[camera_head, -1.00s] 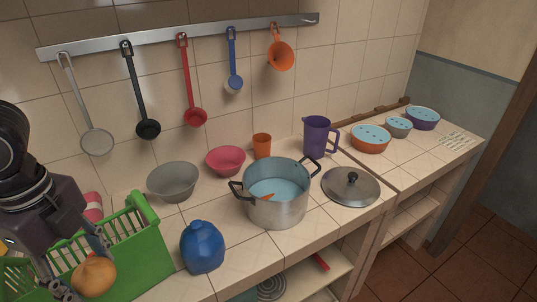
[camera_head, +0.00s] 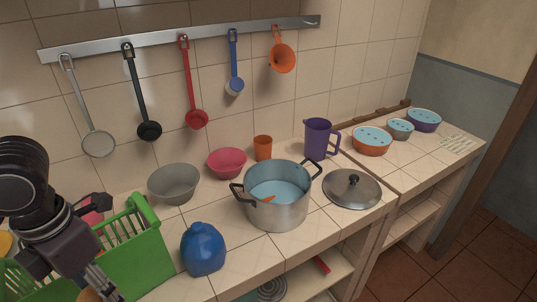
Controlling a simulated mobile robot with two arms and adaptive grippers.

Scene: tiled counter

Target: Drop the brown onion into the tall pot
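The tall pot (camera_head: 278,213) is steel with two dark handles and stands open in the middle of the counter. It holds light blue liquid with an orange piece in it. The brown onion (camera_head: 89,296) shows only as a small tan patch at the bottom edge, by the fingers of my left gripper (camera_head: 101,289). The gripper is over the front of the green basket (camera_head: 140,258), left of the pot. Its fingertips are largely cut off by the frame, so I cannot tell whether it grips the onion. My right gripper is out of view.
A blue jug (camera_head: 203,250) stands between basket and pot. A grey bowl (camera_head: 174,184), a pink bowl (camera_head: 227,163), an orange cup (camera_head: 263,148) and a purple pitcher (camera_head: 318,138) stand behind. The pot lid (camera_head: 352,189) lies to the right. Utensils hang from a wall rail (camera_head: 190,36).

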